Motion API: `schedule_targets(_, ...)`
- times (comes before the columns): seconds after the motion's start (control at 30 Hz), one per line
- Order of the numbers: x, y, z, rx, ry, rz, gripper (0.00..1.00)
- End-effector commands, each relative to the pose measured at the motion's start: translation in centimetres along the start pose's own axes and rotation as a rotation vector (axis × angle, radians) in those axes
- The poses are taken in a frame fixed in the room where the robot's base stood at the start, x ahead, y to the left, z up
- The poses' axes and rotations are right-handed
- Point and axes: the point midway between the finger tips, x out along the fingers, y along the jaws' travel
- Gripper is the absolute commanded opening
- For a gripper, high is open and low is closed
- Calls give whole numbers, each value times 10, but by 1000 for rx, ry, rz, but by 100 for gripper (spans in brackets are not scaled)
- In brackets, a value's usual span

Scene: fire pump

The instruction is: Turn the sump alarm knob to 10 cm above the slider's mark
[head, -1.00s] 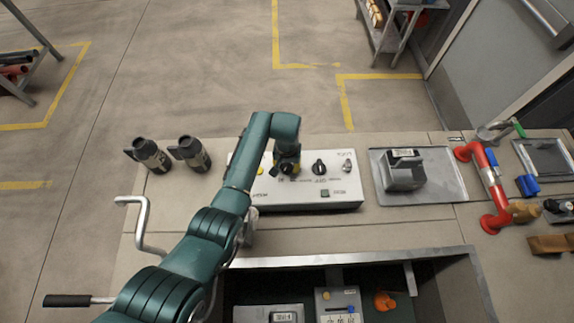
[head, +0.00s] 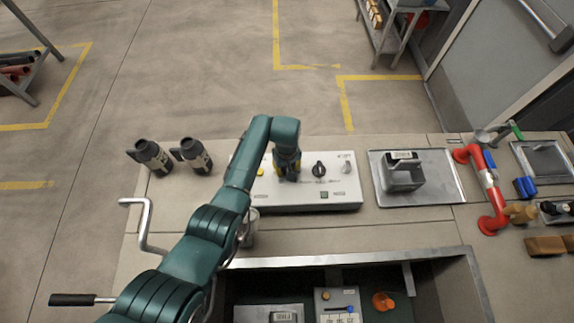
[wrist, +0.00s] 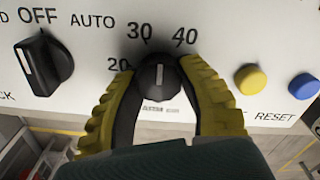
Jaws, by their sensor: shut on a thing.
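The sump alarm knob (wrist: 158,80) is black and round with a white pointer line, in the wrist view. Its scale shows 20, 30 and 40, and the line points up between 30 and 40. My gripper (wrist: 160,88) is shut on it, with a yellow-padded finger on each side. In the head view my gripper (head: 287,172) reaches down onto the white control panel (head: 255,197), hiding the knob. In the recess below, a small plate (head: 325,303) carries a blue piece (head: 350,308), possibly the slider; its mark is too small to read.
An OFF/AUTO selector (wrist: 42,62) sits beside the knob, with yellow (wrist: 250,79) and blue (wrist: 303,86) buttons on the other side. Two dark flasks (head: 152,157) stand left of the panel. A grey handled block (head: 403,172) and red pipe (head: 488,190) are right.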

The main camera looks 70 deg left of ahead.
Motion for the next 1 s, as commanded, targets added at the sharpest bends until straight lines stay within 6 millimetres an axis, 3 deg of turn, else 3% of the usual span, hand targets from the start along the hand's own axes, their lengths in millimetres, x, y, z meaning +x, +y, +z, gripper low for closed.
schedule_targets(0.5,4,-3,1,-380,-1,-4,3)
schedule_targets(1.0,4,-3,2,-471,-1,-5,3)
